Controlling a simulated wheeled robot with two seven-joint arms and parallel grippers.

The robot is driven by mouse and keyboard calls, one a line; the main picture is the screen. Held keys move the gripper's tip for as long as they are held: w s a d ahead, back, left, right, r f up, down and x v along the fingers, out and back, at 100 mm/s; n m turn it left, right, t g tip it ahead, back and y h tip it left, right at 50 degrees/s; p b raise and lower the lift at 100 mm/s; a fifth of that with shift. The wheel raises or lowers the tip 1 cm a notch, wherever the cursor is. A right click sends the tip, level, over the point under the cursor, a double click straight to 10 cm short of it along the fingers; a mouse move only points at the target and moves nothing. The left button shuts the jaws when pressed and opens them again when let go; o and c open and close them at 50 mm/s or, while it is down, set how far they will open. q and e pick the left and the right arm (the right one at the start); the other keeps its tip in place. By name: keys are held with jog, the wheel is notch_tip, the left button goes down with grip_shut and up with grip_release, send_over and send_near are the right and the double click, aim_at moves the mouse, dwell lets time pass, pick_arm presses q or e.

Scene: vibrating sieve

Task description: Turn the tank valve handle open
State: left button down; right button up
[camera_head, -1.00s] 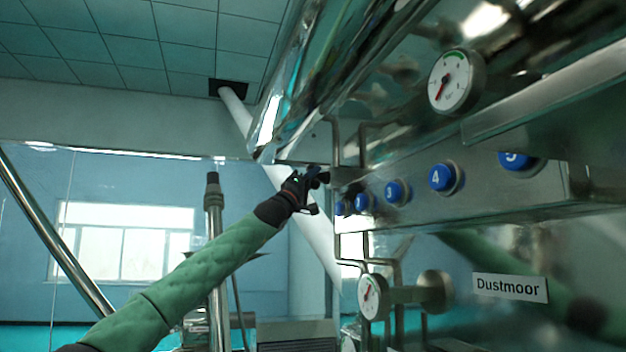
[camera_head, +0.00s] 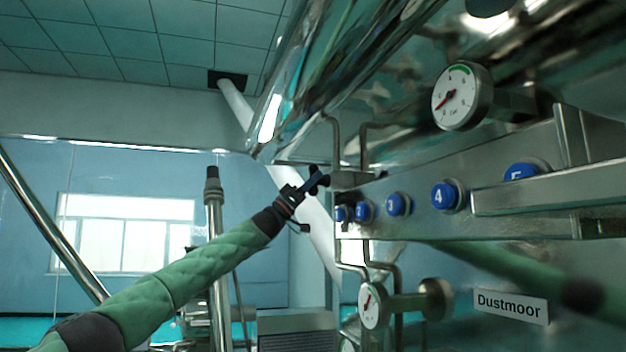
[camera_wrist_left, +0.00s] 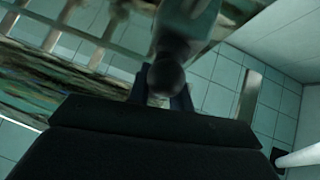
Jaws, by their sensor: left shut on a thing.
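In the left wrist view the handle's dark rounded end (camera_wrist_left: 167,76) sits between the two fingers of my left gripper (camera_wrist_left: 164,94). The grey metal valve body (camera_head: 350,180) joins the handle to thin pipes. The handle's exact angle is hard to tell. My right gripper is not in view.
A row of blue numbered buttons (camera_head: 448,195) lies on the panel just right of the valve. Gauges sit above (camera_head: 455,96) and below (camera_head: 371,306). The big shiny tank (camera_head: 330,75) overhangs the gripper. A steel post (camera_head: 214,230) stands left of it.

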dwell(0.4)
pick_arm(q)
jog(key=c, duration=1.3)
grip_release()
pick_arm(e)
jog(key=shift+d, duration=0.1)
pick_arm(q)
jog(key=shift+a+f+b, duration=0.3)
jog(key=shift+f+b, duration=0.05)
jog(key=shift+f, duration=0.1)
jog(key=shift+b+v, duration=1.8)
jog(key=shift+v, duration=1.6)
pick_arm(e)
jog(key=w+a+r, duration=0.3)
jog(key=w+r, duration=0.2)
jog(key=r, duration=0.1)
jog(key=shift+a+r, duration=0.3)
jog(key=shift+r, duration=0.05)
